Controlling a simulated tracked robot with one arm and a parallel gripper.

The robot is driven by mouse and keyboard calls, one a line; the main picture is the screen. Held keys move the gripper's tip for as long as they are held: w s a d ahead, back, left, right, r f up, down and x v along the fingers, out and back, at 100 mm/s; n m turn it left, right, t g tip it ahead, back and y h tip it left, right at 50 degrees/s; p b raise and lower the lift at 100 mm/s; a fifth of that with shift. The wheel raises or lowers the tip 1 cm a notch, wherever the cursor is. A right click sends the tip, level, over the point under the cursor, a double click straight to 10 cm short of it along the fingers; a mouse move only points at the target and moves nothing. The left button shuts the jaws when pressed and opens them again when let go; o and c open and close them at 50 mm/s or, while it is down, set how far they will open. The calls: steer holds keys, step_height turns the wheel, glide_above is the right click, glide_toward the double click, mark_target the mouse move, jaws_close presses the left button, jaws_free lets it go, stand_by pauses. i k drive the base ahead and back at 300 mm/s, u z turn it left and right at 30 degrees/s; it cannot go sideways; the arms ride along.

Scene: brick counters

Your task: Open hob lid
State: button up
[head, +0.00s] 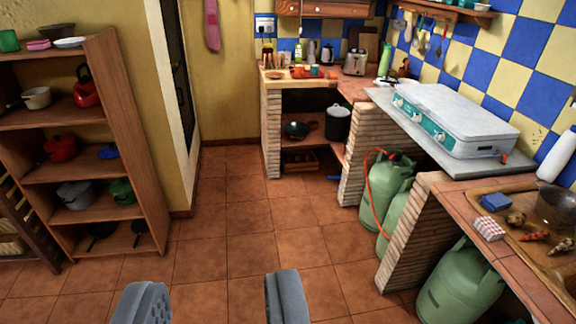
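The hob (440,128) stands on a grey slab on the brick counter at the right, with its pale grey lid (455,106) lying flat and shut on top. Its teal front panel (418,119) carries several white knobs and faces left toward the room. My gripper (215,300) is at the bottom of the view, with its two grey fingers wide apart and nothing between them. It is well away from the hob, over the open floor, to the hob's lower left.
Green gas bottles (388,190) with an orange hose stand under the counter. A wooden shelf (105,130) with pots is at the left. The right counter's near part (462,205) holds a tray, a bowl and small items. The tiled floor (240,215) between is clear.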

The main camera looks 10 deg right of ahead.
mark_target(468, 121)
steer(key=z, duration=0.15)
steer(key=i, duration=1.25)
steer(key=z, duration=0.45)
steer(key=i, duration=2.65)
steer(key=z, duration=0.1)
